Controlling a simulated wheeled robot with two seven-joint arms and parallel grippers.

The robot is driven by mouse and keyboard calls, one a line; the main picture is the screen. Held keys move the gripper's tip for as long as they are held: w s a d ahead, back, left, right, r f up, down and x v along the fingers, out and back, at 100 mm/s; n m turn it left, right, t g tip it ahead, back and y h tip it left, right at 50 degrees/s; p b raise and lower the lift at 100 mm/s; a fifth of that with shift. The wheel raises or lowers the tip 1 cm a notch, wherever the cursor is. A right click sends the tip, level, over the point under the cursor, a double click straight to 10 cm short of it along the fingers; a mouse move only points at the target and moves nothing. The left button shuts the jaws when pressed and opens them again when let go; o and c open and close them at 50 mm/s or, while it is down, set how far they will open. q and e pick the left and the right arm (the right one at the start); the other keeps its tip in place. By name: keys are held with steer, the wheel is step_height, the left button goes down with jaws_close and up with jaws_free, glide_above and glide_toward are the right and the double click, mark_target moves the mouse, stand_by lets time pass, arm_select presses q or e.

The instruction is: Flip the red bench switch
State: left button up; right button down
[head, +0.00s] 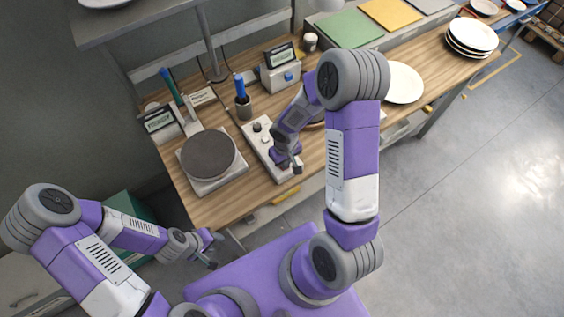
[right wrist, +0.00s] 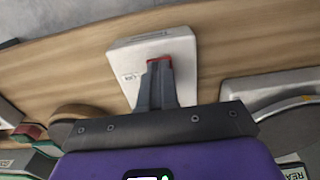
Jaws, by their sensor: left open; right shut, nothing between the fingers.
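The red bench switch (right wrist: 158,59) shows as a red strip at the fingertips of my right gripper (right wrist: 159,68) in the right wrist view. The fingers hide most of it, and I cannot tell whether they touch it. The switch sits on a white box (right wrist: 185,48) on the wooden bench; the box also shows in the head view (head: 252,136), with the gripper over its near end. My right gripper (head: 294,168) is shut and empty, and the red switch is hidden there. My left gripper (head: 213,257) is open and empty, low in front of the bench's near-left edge.
A scale with a dark round plate (head: 208,155) stands left of the box. A dark cup with a blue pen (head: 243,103) and a small meter (head: 280,70) stand behind it. White plates (head: 403,84) lie to the right.

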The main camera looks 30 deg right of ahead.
step_height(320, 180, up, 7)
steer(key=p, duration=0.5)
stand_by(0.3)
stand_by(0.5)
